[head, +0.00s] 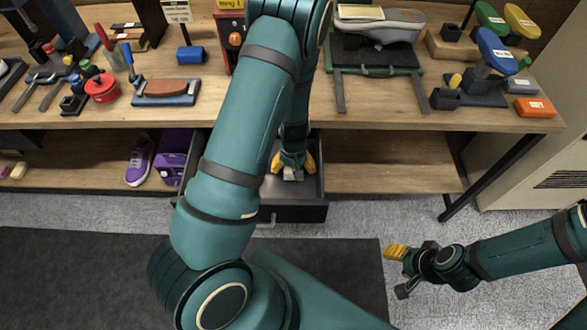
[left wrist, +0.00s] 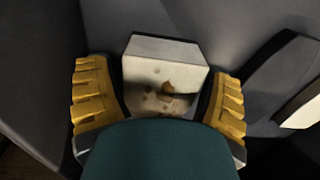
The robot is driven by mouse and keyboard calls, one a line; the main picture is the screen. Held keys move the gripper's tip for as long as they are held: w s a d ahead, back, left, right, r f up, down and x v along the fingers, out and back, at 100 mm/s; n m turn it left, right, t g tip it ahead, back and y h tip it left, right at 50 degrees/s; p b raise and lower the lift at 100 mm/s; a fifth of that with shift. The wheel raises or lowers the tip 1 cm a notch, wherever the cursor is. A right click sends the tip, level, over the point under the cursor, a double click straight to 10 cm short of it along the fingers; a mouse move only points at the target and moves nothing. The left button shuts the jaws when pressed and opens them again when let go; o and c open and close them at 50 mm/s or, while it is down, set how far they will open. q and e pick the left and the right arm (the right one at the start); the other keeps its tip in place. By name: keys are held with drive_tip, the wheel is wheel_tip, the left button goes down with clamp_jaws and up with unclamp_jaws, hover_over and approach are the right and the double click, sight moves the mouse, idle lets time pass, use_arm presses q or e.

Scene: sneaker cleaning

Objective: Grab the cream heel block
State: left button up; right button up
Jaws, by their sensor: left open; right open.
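The cream heel block (left wrist: 165,62) is a pale, chunky block with brown stains and pits on its face. It lies in an open dark drawer (head: 292,214) under the workbench, and a small pale part of it shows in the head view (head: 292,175). My left gripper (head: 293,164) reaches down into the drawer. Its yellow fingers are open, one on each side of the block, with small gaps showing in the left wrist view (left wrist: 160,92). The block's near part is hidden by the gripper's body. My right gripper (head: 395,254) is open and empty, low at the right, above the floor.
Another dark thing with a pale edge (left wrist: 302,108) lies right of the block in the drawer. The drawer's walls are close around my left gripper. A purple sneaker (head: 140,160) and a purple box (head: 172,157) are on the lower shelf. The workbench (head: 290,119) above is crowded with tools.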

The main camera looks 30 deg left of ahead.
use_arm(q)
drive_tip(key=shift+c, duration=0.3)
drive_tip(key=c, duration=0.9)
drive_tip(key=shift+r, duration=0.1)
